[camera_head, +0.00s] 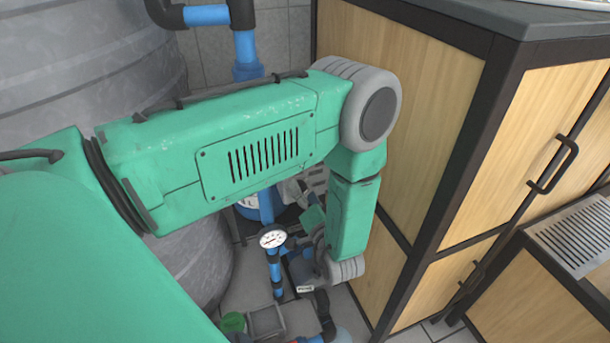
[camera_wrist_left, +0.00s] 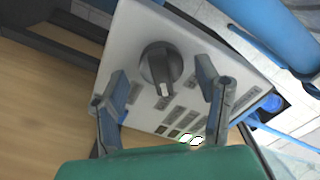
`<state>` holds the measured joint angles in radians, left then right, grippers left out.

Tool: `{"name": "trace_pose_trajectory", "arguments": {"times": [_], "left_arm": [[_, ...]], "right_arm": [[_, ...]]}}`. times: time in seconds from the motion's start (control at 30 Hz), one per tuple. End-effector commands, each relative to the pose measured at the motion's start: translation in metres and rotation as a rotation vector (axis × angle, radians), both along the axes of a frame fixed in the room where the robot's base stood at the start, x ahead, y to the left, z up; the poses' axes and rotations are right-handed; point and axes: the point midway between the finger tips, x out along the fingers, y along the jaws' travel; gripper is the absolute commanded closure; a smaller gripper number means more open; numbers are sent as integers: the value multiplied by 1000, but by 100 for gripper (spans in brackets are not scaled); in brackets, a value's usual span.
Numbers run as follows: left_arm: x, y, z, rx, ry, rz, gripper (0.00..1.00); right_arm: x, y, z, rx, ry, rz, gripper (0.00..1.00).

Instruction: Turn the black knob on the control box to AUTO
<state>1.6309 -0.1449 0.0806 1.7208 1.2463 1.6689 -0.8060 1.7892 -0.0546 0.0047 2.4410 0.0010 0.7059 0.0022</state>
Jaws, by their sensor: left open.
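The black knob (camera_wrist_left: 158,66) sits on the pale face of the control box (camera_wrist_left: 130,35) in the left wrist view. Its white pointer mark faces toward the bottom of the picture, and the labels are too blurred to read. My left gripper (camera_wrist_left: 160,72) is open, with one finger on each side of the knob. I cannot tell whether the fingers touch it. In the head view my left arm hides most of the gripper and the box, and the knob does not show. My right gripper is in neither view.
A wooden cabinet (camera_head: 412,110) with a dark frame stands close to the right of my left arm. A large grey tank (camera_head: 75,70) stands on the left. Blue pipes (camera_head: 245,50) and a round gauge (camera_head: 272,239) are near my arm.

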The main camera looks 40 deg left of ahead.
Motion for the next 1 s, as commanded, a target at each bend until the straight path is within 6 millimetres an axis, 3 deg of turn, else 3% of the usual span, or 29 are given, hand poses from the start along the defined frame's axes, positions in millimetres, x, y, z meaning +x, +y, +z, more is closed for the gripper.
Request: {"name": "trace_pose_trajectory", "arguments": {"times": [0.17,0.6,0.8,1.0], "left_arm": [[-6,-13,-1,0,1,-2,42],[-45,-91,-2,-2,2,-3,42],[-53,-106,-2,-1,2,-1,42],[-54,-107,-2,-1,2,-1,42]], "right_arm": [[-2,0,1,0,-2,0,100],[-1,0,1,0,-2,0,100],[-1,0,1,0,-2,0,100],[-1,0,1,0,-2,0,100]]}}
